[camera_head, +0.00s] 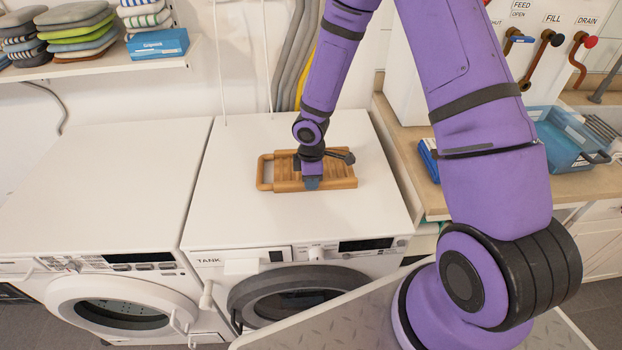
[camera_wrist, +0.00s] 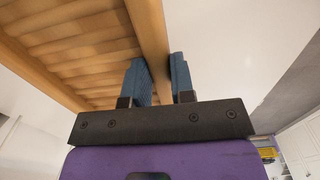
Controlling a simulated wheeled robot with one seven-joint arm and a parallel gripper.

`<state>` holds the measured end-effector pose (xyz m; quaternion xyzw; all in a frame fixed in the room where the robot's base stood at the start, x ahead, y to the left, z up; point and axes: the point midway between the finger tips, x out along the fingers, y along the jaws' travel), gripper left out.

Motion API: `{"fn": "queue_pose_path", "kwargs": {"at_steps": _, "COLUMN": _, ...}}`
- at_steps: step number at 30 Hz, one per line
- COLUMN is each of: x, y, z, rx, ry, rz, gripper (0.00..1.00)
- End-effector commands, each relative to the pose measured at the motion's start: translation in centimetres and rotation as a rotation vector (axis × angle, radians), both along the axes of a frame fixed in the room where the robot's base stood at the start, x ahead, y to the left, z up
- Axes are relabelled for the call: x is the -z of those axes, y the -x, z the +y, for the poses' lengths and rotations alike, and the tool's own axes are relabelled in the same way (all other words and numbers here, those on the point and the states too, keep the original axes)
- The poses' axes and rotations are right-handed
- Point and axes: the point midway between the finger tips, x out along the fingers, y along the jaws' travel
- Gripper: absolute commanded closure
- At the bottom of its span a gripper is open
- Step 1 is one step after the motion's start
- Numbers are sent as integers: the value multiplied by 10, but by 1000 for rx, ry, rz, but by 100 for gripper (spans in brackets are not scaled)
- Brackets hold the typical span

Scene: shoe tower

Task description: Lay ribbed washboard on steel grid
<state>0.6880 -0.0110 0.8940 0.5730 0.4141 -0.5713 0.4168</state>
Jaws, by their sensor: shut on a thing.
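The ribbed washboard (camera_head: 336,174) is a wooden board with a loop handle on its left. In the head view it is flat over the top of the right-hand white machine; I cannot tell whether it touches. My gripper (camera_head: 311,182) is at the board's near edge, its blue fingers closed around the side rail. The wrist view shows the fingers (camera_wrist: 161,70) either side of that rail, with the washboard's ribs (camera_wrist: 80,50) to the left. A steel grid (camera_head: 603,128) of parallel bars shows partly at the far right, beside a blue basin.
The blue basin (camera_head: 566,140) stands on the wooden counter (camera_head: 462,190) right of the machine. Tap handles (camera_head: 548,42) are above it. A second white machine (camera_head: 100,180) is at left, its top clear. A shelf (camera_head: 95,65) holds folded cloths and a blue box.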

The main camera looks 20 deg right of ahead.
Motion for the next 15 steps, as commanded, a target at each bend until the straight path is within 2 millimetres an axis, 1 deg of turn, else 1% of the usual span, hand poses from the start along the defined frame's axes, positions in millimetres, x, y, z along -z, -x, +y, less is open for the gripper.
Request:
{"fn": "queue_pose_path", "kwargs": {"at_steps": 6, "x": 2, "y": 0, "z": 0, "rx": -1, "ry": -1, "rz": -1, "gripper": 100}}
{"fn": "queue_pose_path", "kwargs": {"at_steps": 7, "x": 2, "y": 0, "z": 0, "rx": 0, "ry": 0, "rz": 0, "gripper": 72}}
{"fn": "queue_pose_path", "kwargs": {"at_steps": 8, "x": 2, "y": 0, "z": 0, "rx": 0, "ry": -1, "rz": 0, "gripper": 66}}
{"fn": "queue_pose_path", "kwargs": {"at_steps": 9, "x": 2, "y": 0, "z": 0, "rx": 0, "ry": -1, "rz": 0, "gripper": 56}}
{"fn": "queue_pose_path", "kwargs": {"at_steps": 10, "x": 2, "y": 0, "z": 0, "rx": 0, "ry": 0, "rz": 0, "gripper": 51}}
{"fn": "queue_pose_path", "kwargs": {"at_steps": 15, "x": 2, "y": 0, "z": 0, "rx": 0, "ry": 0, "rz": 0, "gripper": 51}}
